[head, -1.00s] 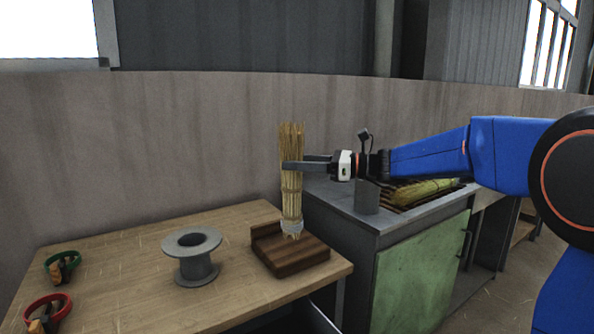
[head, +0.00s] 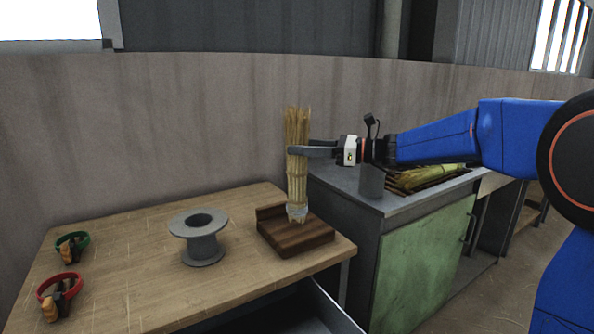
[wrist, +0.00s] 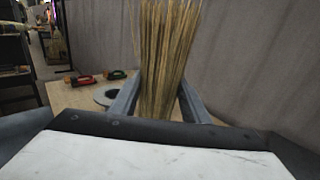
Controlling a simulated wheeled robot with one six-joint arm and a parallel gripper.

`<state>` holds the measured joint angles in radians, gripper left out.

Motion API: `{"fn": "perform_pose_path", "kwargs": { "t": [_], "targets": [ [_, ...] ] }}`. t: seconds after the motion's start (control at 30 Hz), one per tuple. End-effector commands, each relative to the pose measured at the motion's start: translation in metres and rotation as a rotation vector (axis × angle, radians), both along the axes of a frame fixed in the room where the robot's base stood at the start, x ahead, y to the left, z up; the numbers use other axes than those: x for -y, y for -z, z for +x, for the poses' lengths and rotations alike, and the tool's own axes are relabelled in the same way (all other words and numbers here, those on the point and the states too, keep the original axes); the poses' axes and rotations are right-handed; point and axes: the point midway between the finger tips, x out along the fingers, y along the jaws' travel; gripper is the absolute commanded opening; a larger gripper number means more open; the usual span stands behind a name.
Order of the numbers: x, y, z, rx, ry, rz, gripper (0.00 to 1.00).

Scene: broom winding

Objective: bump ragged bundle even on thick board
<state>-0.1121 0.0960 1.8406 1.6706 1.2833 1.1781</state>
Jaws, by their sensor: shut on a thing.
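My gripper (head: 297,150) is shut around the middle of a straw bundle (head: 297,125), which it holds upright. In the wrist view the bundle (wrist: 165,50) rises between the two fingers, its straw tops uneven. A pale band wraps the bundle's lower end, with short ragged stubs below it. The thick dark wooden board (head: 300,238), with a raised ledge at its back left, lies on the wooden table. The bundle's lower end is over the board; I cannot tell whether the stubs touch it.
A grey spool (head: 201,240) stands left of the board. Green-handled (head: 72,246) and red-handled (head: 60,295) tools lie at the table's left. A metal cabinet (head: 420,265) stands right, bearing a grey cup (head: 371,182) and a rack of straw (head: 430,177). A drawer (head: 300,312) is open in front.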

Motion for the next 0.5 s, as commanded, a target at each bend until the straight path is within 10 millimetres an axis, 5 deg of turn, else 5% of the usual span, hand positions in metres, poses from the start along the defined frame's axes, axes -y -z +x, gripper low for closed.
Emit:
{"fn": "perform_pose_path", "kwargs": {
  "t": [0.5],
  "targets": [
    [0.000, 0.025, 0.000, -0.001, 0.000, 0.000, 0.26]
  ]
}}
